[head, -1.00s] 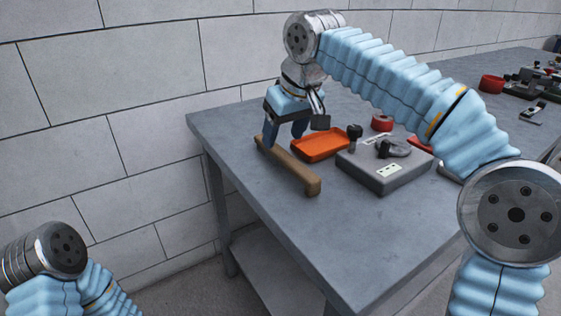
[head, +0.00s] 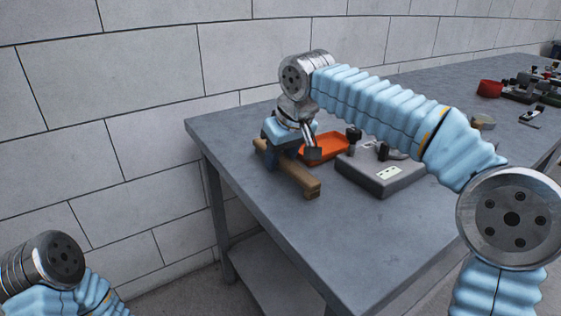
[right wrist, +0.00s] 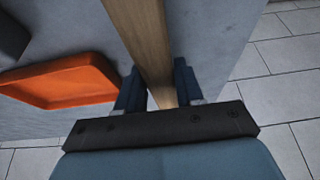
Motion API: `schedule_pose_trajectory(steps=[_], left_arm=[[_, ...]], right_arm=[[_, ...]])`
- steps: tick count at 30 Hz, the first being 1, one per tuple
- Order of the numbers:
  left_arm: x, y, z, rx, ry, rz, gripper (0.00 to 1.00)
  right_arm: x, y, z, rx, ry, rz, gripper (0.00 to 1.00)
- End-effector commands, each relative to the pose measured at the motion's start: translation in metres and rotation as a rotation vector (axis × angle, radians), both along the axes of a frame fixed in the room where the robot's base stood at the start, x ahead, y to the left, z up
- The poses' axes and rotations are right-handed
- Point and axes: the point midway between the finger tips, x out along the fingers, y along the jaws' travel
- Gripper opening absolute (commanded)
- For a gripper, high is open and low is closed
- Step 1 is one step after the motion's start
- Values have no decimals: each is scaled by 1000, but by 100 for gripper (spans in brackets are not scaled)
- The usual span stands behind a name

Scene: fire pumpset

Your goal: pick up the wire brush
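The wire brush (head: 300,181) lies near the left edge of the grey table, and its long brown wooden handle shows. Its bristles cannot be made out. My right gripper (head: 281,155) is down over the far part of the brush. In the right wrist view, the two dark blue fingers of the right gripper (right wrist: 160,85) stand on either side of the wooden brush (right wrist: 143,35). A gap shows beside the wood, so the gripper is open around it. My left gripper is out of view; only part of the left arm shows at lower left.
An orange tray (head: 325,147) lies close to the right of the brush and gripper. A grey box with dark knobs (head: 380,175) stands further right. The table front (head: 330,240) is clear.

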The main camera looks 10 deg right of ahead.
Motion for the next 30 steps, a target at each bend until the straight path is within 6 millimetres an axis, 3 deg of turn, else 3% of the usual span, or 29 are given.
schedule_pose_trajectory(steps=[1,4,16,21,30], left_arm=[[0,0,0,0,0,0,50],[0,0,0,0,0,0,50],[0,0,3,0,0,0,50],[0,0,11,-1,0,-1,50],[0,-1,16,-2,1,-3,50]], right_arm=[[0,0,0,0,0,0,17],[0,0,0,0,0,0,2],[0,0,11,0,-1,0,2],[-2,1,39,2,-5,1,2],[-53,-3,97,0,-5,1,2]])
